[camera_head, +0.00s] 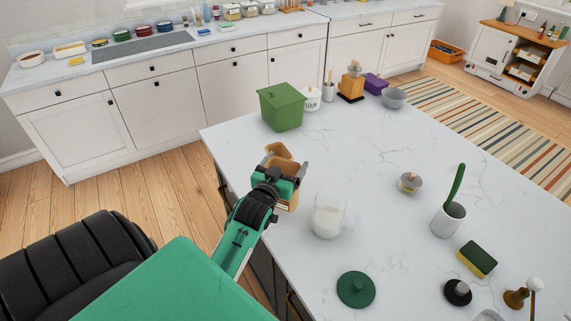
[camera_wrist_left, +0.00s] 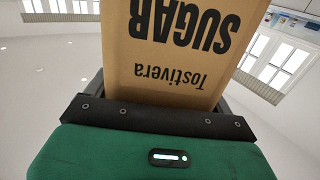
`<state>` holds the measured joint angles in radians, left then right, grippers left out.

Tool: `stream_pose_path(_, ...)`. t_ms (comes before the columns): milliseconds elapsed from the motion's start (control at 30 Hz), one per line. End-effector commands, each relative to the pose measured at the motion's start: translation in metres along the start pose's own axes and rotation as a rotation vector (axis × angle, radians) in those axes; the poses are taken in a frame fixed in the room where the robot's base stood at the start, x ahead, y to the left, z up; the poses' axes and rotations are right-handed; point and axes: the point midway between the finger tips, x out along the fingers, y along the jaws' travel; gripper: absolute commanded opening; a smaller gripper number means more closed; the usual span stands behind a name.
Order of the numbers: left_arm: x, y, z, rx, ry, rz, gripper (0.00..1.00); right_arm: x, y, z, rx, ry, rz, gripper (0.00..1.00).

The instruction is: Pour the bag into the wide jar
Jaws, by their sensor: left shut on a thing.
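The brown paper bag (camera_head: 279,150) is in my left gripper (camera_head: 283,173) over the near-left edge of the island, left of the jar. In the left wrist view the bag (camera_wrist_left: 185,50) fills the top middle, with the words SUGAR and Tostivera upside down. The gripper is shut on it. Bag and jar are apart. The bag's mouth is too small to make out. My right gripper is not in view.
A green lid (camera_head: 356,289) lies in front of the jar. A small lidded pot (camera_head: 410,182) and a white cup (camera_head: 448,220) with a green utensil stand to the right. A green box (camera_head: 282,106) and a flour canister (camera_head: 311,99) stand behind. Bare marble surrounds the jar.

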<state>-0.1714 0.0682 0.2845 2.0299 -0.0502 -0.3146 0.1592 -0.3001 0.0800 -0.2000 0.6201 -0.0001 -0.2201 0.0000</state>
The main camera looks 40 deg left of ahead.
Motion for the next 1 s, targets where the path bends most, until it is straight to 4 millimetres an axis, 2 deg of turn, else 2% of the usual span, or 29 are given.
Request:
stream_pose_path(233, 0.000, 0.000, -0.007, 0.000, 0.001, 0.000, 0.39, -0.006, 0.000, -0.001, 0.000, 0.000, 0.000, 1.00)
stream_pose_path(567, 0.000, 0.000, -0.051, 0.000, 0.001, 0.000, 0.39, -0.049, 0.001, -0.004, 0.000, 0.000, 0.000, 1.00)
stream_pose_path(1000, 0.000, 0.000, -0.050, 0.000, 0.000, 0.000, 0.39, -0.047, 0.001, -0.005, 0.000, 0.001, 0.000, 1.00)
